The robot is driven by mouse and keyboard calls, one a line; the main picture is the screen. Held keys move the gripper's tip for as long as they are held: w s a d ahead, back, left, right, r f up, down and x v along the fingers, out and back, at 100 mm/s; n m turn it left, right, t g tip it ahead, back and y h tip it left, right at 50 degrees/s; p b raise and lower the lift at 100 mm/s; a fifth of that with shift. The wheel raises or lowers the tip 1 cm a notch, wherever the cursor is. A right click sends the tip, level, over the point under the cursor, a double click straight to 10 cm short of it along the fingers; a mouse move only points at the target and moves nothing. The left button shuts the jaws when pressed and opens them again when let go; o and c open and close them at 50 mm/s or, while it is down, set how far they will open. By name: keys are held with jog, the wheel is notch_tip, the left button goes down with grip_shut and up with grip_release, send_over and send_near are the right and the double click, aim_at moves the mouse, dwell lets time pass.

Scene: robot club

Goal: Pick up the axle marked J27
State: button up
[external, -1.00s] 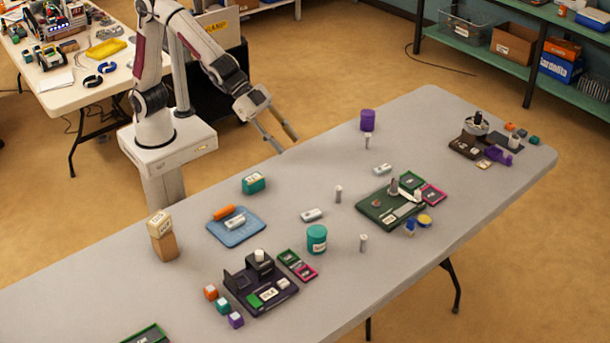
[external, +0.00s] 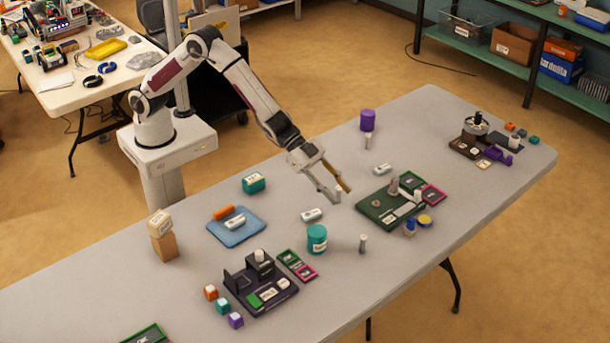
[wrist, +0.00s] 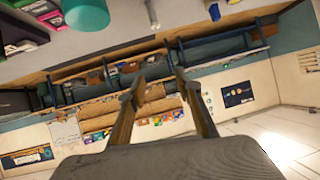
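Several small silver-grey axles are about, and I cannot read J27 on any. One stands upright (external: 363,243) right of the teal canister (external: 317,238), and another (external: 368,139) stands by the purple cylinder. Labelled pieces lie flat at the table's middle (external: 311,215), farther back (external: 382,169) and on the blue mat (external: 235,222). My gripper (external: 341,195) is open over the table, between the canister and the green tray. An axle that stood at this spot earlier is not visible now; the fingers may hide it. The wrist view shows the open fingers (wrist: 158,88) with nothing visible between them.
The green fixture tray (external: 375,210) is right of my gripper, with a blue piece (external: 410,228) at its front. The dark purple fixture (external: 262,292) stands front left. Bare table lies around the front upright axle.

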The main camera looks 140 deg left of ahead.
jog(key=t+h, duration=0.1)
jog(key=h, duration=0.1)
send_near(362, 251)
jog(key=r, duration=0.1)
jog(key=w+r, duration=0.1)
jog(key=r, duration=0.1)
jog(key=shift+w+a+r, duration=0.15)
jog(key=shift+a+r, duration=0.1)
jog(key=shift+f, duration=0.6)
jog(key=shift+w, duration=0.15)
jog(key=shift+x, duration=1.2)
jog(key=shift+w, duration=0.1)
jog(key=shift+x, duration=2.45)
jog(key=shift+a, duration=0.1)
grip_shut()
